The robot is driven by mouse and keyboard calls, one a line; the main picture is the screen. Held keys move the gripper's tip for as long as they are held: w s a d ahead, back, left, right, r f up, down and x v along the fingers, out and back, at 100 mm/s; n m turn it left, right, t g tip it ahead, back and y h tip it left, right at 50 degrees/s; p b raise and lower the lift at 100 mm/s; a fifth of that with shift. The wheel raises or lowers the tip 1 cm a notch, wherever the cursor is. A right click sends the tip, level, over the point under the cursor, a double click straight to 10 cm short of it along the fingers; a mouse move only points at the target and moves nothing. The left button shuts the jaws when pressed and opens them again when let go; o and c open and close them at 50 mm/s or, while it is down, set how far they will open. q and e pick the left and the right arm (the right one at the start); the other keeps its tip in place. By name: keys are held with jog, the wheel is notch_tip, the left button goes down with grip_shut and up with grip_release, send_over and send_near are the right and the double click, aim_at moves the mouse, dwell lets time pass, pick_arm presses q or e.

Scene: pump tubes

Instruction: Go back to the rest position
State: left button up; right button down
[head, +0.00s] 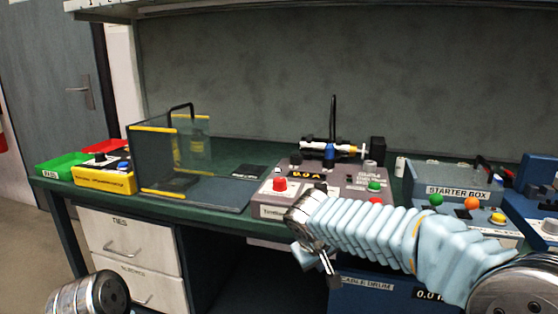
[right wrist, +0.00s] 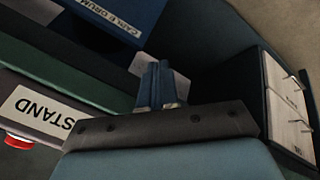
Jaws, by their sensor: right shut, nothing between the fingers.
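My right gripper (head: 328,264) hangs in front of the bench's front edge, below the grey test stand (head: 283,211). My right arm, in a pale blue ribbed sleeve, reaches in from the lower right. In the right wrist view the gripper's two blue fingers (right wrist: 160,84) are together with nothing between them. They are apart from the bench and the drawers. A metal part of my left arm shows at the bottom left of the head view; the left gripper is out of view.
The green bench (head: 236,150) carries a clear-walled box (head: 160,160), a yellow control box (head: 104,180), a green bin (head: 60,166) and a starter box (head: 456,190). White drawers (head: 130,240) and a blue cable drum box (head: 365,296) are below. Open floor lies front left.

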jog(key=s+a+f+m+g+y, duration=0.15)
jog(key=s+f, duration=0.25)
jog(key=f, duration=1)
jog(key=s+d+f+n+g+y, duration=0.1)
jog(key=s+f+g+y, duration=0.3)
jog(key=f, duration=1)
jog(key=s+d+f+m, duration=0.2)
jog(key=s+f+m, duration=0.4)
jog(key=s+f, duration=0.7)
jog(key=s+y, duration=0.1)
jog(key=s, duration=0.3)
jog(key=shift+t, duration=0.35)
jog(key=shift+w, duration=0.1)
